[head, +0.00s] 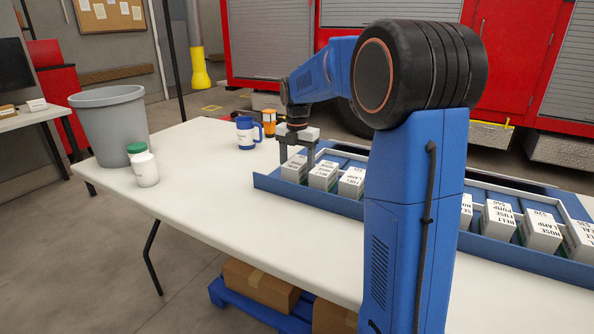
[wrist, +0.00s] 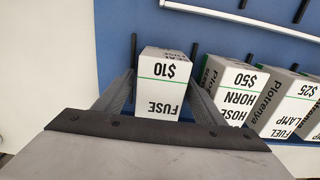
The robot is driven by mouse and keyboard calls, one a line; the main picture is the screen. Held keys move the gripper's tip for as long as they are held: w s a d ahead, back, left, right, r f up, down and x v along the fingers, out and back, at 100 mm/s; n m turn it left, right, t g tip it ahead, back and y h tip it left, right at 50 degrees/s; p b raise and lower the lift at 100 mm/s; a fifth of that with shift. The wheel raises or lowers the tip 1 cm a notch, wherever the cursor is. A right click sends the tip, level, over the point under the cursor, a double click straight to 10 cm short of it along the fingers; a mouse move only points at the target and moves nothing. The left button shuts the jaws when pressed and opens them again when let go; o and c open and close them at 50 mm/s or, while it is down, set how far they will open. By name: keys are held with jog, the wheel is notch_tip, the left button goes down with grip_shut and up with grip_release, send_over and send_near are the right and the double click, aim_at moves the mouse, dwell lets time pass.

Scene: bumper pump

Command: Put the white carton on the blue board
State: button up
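A white carton (wrist: 158,98) marked "FUSE $10" with a green line sits between the two fingers of my gripper (wrist: 162,98) in the wrist view. In the head view this carton (head: 294,169) is at the left end of the blue board (head: 330,203), with my gripper (head: 297,155) pointing down over it, one finger on each side. The fingers are very close to the carton's sides; I cannot tell whether they touch it. The carton looks upright, and its base is hidden.
Several similar cartons stand in a row to its right, the nearest being a "HOSE HORN $50" carton (wrist: 227,90). Thin black dividers (wrist: 193,48) stand on the board. A blue mug (head: 246,133), a green-lidded white jar (head: 144,167) and bare white table (head: 205,180) lie to the left.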

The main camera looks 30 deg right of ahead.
aim_at(297, 161)
notch_tip(297, 161, up, 12)
jog(key=shift+f, duration=0.1)
jog(key=shift+r, duration=0.2)
dwell(0.4)
dwell(0.4)
